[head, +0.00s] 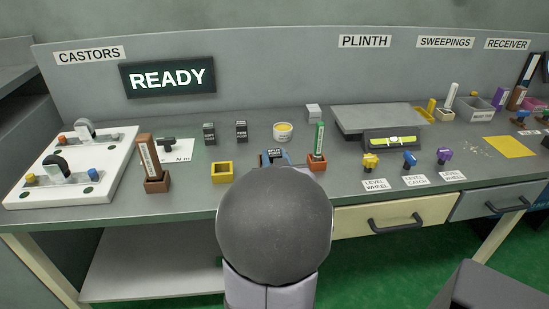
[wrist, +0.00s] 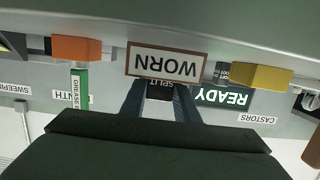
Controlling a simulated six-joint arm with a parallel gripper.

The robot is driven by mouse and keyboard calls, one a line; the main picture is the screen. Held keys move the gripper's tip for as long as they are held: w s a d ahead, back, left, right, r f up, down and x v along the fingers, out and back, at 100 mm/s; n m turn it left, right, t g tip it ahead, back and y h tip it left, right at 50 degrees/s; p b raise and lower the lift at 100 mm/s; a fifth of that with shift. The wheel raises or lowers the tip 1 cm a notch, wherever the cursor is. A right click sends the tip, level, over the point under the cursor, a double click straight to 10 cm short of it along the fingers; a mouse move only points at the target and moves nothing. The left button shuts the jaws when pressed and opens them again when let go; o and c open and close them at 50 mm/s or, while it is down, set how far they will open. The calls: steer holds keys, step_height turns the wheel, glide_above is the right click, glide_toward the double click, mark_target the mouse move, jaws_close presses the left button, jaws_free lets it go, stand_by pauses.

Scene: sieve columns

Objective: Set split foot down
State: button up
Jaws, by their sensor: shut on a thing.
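My gripper (wrist: 160,98) is shut on the split foot (wrist: 167,86), a small dark piece with a "SPLIT" label, seen between the two blue-grey fingers in the upside-down wrist view. A brown-edged white "WORN" plate (wrist: 165,63) shows right by the foot in that view. Whether the foot touches it, I cannot tell. In the head view my gripper (head: 274,158) is at the middle of the bench, mostly hidden behind my arm, with a dark labelled top showing between its fingers.
An orange-red holder (head: 317,163) with a green grease tube (head: 319,138) stands close on the right. A white tub (head: 283,131) and two dark labelled blocks (head: 209,133) stand behind. A "READY" screen (head: 168,78) is at the back.

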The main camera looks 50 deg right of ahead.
steer(key=shift+f, duration=0.15)
steer(key=o, duration=0.8)
steer(key=shift+r, duration=0.2)
steer(key=v, duration=0.2)
steer(key=shift+s+a+r, duration=0.15)
steer(key=shift+s, duration=0.1)
steer(key=shift+s+a+b, duration=0.25)
steer(key=shift+a+b, duration=0.15)
steer(key=shift+b, duration=0.4)
steer(key=shift+b+v, duration=1)
steer(key=shift+b, duration=0.35)
